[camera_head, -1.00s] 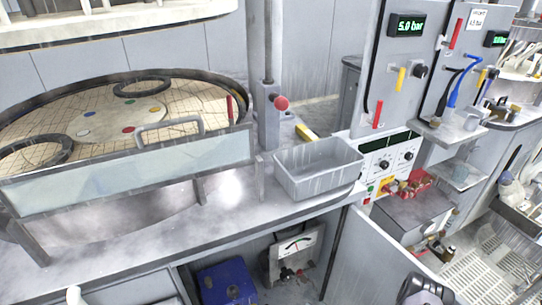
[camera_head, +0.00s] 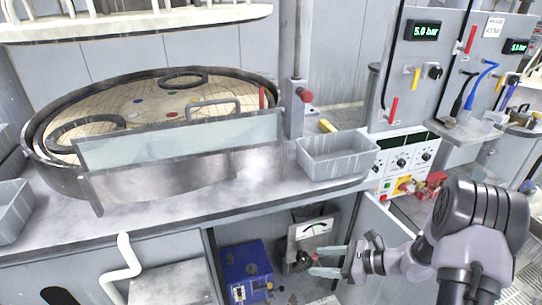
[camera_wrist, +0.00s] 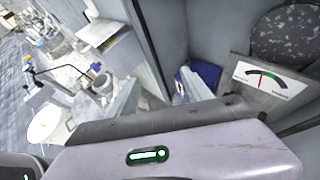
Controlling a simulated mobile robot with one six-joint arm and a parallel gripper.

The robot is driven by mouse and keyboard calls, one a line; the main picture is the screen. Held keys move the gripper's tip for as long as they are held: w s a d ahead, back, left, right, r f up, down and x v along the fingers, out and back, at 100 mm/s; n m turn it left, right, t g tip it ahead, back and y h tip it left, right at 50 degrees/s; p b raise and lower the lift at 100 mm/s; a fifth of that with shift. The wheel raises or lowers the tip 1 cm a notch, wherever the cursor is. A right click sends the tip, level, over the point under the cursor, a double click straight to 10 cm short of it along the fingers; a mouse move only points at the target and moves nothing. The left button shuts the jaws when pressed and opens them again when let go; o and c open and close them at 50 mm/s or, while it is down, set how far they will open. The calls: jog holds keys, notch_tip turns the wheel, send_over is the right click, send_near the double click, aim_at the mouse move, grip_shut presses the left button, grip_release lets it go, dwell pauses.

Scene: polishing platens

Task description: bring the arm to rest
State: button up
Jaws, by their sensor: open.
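My gripper (camera_head: 318,263) shows in the head view at the lower middle, on my arm that comes in from the right. Its two fingers point left, stand apart and hold nothing that I can see. In the picture they overlap the lower part of a gauge box (camera_head: 313,229) in the open bay under the bench; I cannot tell if they touch it. The wrist view shows the gauge dial (camera_wrist: 262,78) at the right, tilted. My fingertips cannot be made out in that view.
A blue box (camera_head: 245,268) stands left of the gauge box. An open cabinet door (camera_head: 375,235) is close to my arm. Above are the bench (camera_head: 180,205), a grey bin (camera_head: 337,155) and the round platen (camera_head: 160,110). A white bent pipe (camera_head: 122,262) stands at lower left.

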jog(key=s+a+r+n+g+h, duration=0.1)
jog(key=s+a+r+n, duration=0.25)
jog(key=r, duration=0.35)
jog(key=s+a+r+n+g+h, duration=0.1)
jog(key=s+a+r+n+g, duration=0.2)
jog(key=r, duration=0.4)
jog(key=s+d+r+n+t+h, duration=0.1)
jog(key=s+r+n+t+h, duration=0.1)
jog(key=s+r+n, duration=0.4)
jog(key=s+r+n+t+h, duration=0.2)
jog(key=s+r+n+h, duration=0.3)
jog(key=s, duration=0.7)
jog(key=shift+s+d+r+n+t+h, duration=0.3)
jog(key=shift+s+d+r+n+t, duration=0.1)
jog(key=shift+n, duration=0.25)
jog(key=shift+w+a, duration=0.1)
